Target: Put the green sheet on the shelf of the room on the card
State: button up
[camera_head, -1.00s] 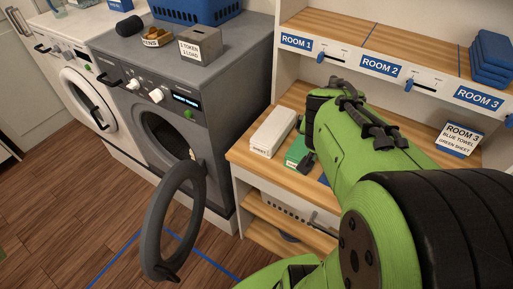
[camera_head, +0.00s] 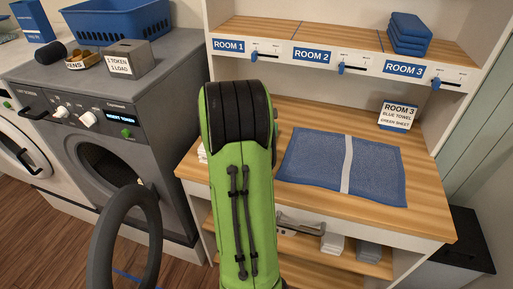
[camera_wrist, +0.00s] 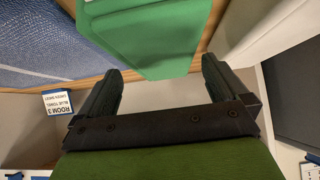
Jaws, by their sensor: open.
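The green sheet (camera_wrist: 150,40) is a folded green block in the wrist view, ahead of and between the fingers of my gripper (camera_wrist: 160,66). The gripper is open; I cannot tell whether it touches the sheet. In the head view my arm hides the gripper and the green sheet. The card (camera_head: 397,116) reads ROOM 3, BLUE TOWEL, GREEN SHEET and stands at the back right of the counter. The room 3 shelf (camera_head: 445,50) is the rightmost upper section, above the ROOM 3 label (camera_head: 404,69). A folded blue stack (camera_head: 408,33) sits on it.
A blue cloth with a white stripe (camera_head: 308,157) lies spread on the wooden counter (camera_head: 420,210). A white folded block (camera_wrist: 232,22) is right of the green sheet in the wrist view. The room 1 and room 2 sections are empty. An open washer door (camera_head: 105,240) stands at left.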

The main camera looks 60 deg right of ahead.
jog(key=x, duration=0.6)
jog(key=shift+d+f+b, duration=0.15)
jog(key=shift+d+b, duration=0.05)
jog(key=shift+b, duration=0.2)
jog(key=shift+a, duration=0.1)
jog(key=shift+c, duration=0.3)
jog(key=c, duration=1)
